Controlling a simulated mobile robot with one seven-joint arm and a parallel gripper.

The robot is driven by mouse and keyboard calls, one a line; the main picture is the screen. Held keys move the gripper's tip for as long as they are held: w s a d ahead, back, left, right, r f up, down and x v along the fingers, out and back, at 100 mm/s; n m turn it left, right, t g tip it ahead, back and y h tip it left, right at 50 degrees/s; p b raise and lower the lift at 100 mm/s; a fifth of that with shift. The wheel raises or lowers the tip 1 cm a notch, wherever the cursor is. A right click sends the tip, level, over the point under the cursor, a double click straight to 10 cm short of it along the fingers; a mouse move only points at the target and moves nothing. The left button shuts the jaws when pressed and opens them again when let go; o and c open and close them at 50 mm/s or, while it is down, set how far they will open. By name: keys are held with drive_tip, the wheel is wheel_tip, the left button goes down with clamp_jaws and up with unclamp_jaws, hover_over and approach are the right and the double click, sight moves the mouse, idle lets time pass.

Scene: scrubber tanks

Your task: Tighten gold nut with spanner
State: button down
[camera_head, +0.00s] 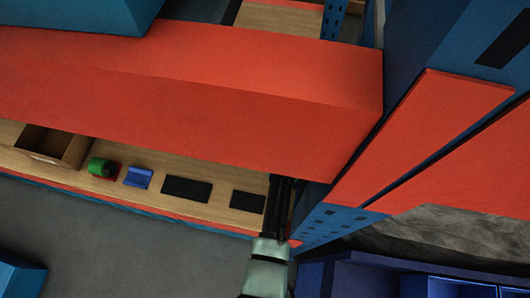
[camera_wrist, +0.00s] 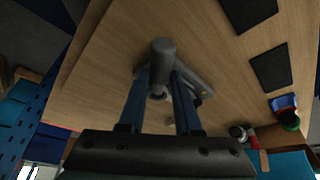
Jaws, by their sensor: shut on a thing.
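My gripper (camera_wrist: 166,88) is shut on a grey tool, which looks like the spanner (camera_wrist: 162,50), over the wooden surface in the wrist view. The tool's thick rounded end stands up between the fingers, and a flatter grey part reaches to the lower right behind the right finger. Whether the tool touches the wood I cannot tell. In the head view my gripper (camera_head: 280,198) is at the right end of the wooden shelf, its tips hidden by the red beam. The spanner is hidden there. I cannot make out the gold nut in either view.
A large red beam (camera_head: 190,85) crosses above the wooden shelf (camera_head: 222,178). Black rectangles (camera_head: 186,189), a blue holder (camera_head: 138,177), a green-and-red item (camera_head: 100,167) and a wooden box (camera_head: 50,146) are to the left. A blue perforated upright (camera_head: 335,222) stands close to my gripper's right.

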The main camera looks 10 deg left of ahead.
drive_tip(key=shift+a+f+b, duration=0.1)
drive_tip(key=shift+f+b, duration=0.4)
drive_tip(key=shift+f, duration=0.3)
drive_tip(key=shift+s+a+r+m+p, duration=0.15)
drive_tip(key=shift+s+m+p, duration=0.05)
drive_tip(key=shift+m+p, duration=0.2)
drive_tip(key=shift+s+a+m+t+h, duration=0.2)
drive_tip(key=shift+a+m+h, duration=0.1)
drive_tip(key=shift+m, duration=0.25)
drive_tip(key=shift+s+a+m+t+h, duration=0.1)
drive_tip(key=shift+a+m+t+h, duration=0.15)
drive_tip(key=shift+m, duration=0.3)
drive_tip(key=a+m, duration=0.1)
drive_tip(key=m+h, duration=0.1)
drive_tip(key=m, duration=0.1)
drive_tip(key=shift+s+a+f, duration=0.2)
drive_tip(key=shift+a, duration=0.15)
drive_tip(key=shift+a+m+h, duration=0.45)
drive_tip(key=shift+a+m, duration=0.2)
drive_tip(key=shift+m, duration=0.45)
drive_tip(key=shift+w+a+m+h+b, duration=0.1)
drive_tip(key=shift+a+m+h+b, duration=0.4)
drive_tip(key=shift+m, duration=0.6)
drive_tip(key=shift+w+a+m+g+h+b, duration=0.2)
drive_tip(key=shift+a+m+b, duration=0.3)
drive_tip(key=shift+m+b, duration=0.35)
drive_tip(key=shift+w+a+m+g+h+b, duration=0.15)
drive_tip(key=shift+a+m+h+b, duration=0.25)
drive_tip(key=shift+m, duration=0.65)
drive_tip(key=shift+a, duration=0.1)
